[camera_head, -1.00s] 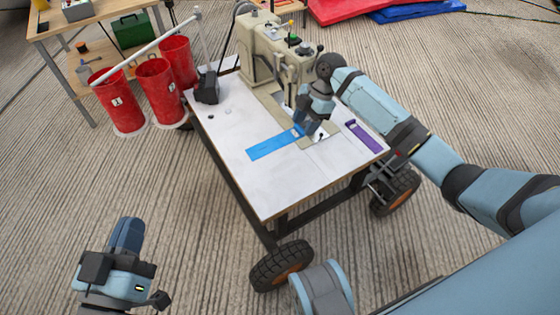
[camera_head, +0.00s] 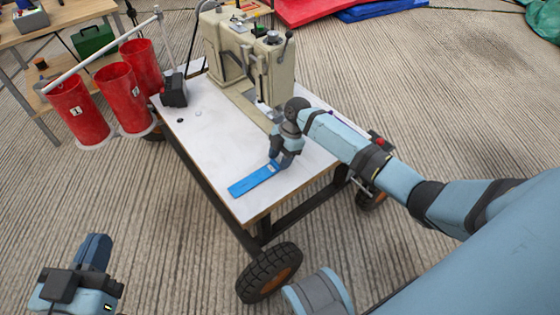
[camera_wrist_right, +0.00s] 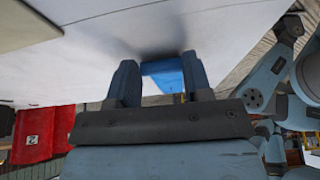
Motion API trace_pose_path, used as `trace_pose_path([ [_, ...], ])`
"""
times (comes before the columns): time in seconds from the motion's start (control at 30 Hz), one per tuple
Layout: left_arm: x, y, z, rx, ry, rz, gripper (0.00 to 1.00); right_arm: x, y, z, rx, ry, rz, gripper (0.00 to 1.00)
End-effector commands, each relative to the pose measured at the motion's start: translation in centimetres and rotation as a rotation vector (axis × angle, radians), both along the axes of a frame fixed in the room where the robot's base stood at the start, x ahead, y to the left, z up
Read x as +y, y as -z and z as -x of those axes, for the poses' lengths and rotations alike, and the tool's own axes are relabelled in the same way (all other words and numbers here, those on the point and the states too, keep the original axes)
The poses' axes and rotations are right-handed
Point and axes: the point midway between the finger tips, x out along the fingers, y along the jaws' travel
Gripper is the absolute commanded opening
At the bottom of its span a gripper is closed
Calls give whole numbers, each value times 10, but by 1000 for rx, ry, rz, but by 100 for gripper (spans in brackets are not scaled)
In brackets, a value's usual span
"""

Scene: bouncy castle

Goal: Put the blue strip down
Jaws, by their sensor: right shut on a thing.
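The blue strip (camera_head: 254,180) is at the near part of the white table top (camera_head: 213,148) in the head view. My right gripper (camera_head: 280,162) is shut on the strip's far right end. The strip looks flat along the table top; whether it touches the surface is hard to tell. In the right wrist view the blue strip (camera_wrist_right: 165,74) shows between the two fingers (camera_wrist_right: 160,80), close to the white surface. My left gripper (camera_head: 78,275) is at the lower left, away from the table; its fingertips do not show clearly.
A beige sewing machine (camera_head: 250,60) stands at the table's back. A black box (camera_head: 174,91) sits at the left edge. Red buckets (camera_head: 122,97) stand left of the table. The white surface left of the strip is clear. My arm mostly hides a purple strip.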

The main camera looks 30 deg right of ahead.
Motion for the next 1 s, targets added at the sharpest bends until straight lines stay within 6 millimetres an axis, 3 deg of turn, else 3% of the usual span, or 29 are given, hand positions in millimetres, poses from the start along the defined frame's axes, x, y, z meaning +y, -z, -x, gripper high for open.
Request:
trace_pose_path([
  [0.33, 1, -4, -2, -20, 3, -10, 0, 0, 4, 0, -1, 0, 0, 23],
  [0.37, 1, -4, -2, -20, 3, -9, 0, 0, 4, 0, -1, -1, 0, 52],
  [0.43, 1, -3, -1, -16, 2, -8, 0, 0, 3, 0, -1, -1, 0, 69],
  [0.47, 1, -2, -1, -15, 2, -7, 0, 0, 3, 0, -1, -1, 0, 71],
  [0.77, 1, 2, 2, -2, 1, -6, 0, 0, 1, 0, -2, 0, 0, 71],
  [1.0, -2, -13, 3, 46, 9, 35, 0, -15, -37, -3, -3, 1, 2, 71],
])
